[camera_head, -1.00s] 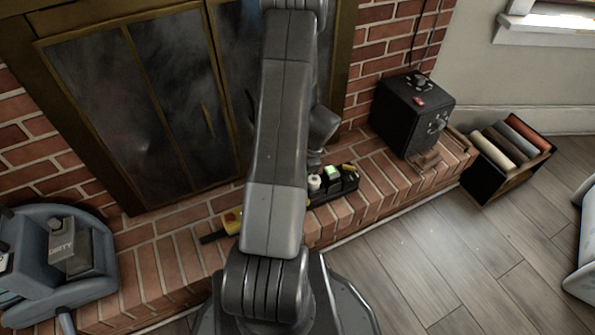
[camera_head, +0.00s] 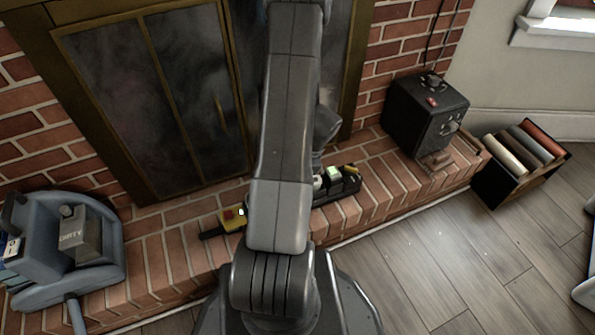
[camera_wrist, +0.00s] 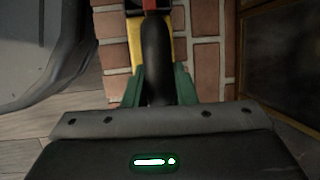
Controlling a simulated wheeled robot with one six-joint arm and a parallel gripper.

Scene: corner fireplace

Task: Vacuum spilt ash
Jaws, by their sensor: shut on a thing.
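My gripper (camera_wrist: 155,92) has green fingers and is shut on the black handle of a yellow, red and black hand-held tool. In the wrist view, the black handle (camera_wrist: 155,60) runs between the fingers, with yellow body beyond. In the head view, the yellow part of the tool (camera_head: 231,216) and its dark tip point left, low over the brick hearth (camera_head: 170,245). A black piece with white, green and yellow parts (camera_head: 347,187) shows right of my arm, in line with the tool; the join and gripper are hidden. I cannot clearly make out ash.
The glass-doored fireplace (camera_head: 135,100) stands behind. A blue-grey container with a small grey box (camera_head: 85,236) stands at left. A black box with a red switch (camera_head: 425,115) stands on the hearth's right end, beside a crate of rolls (camera_head: 510,190).

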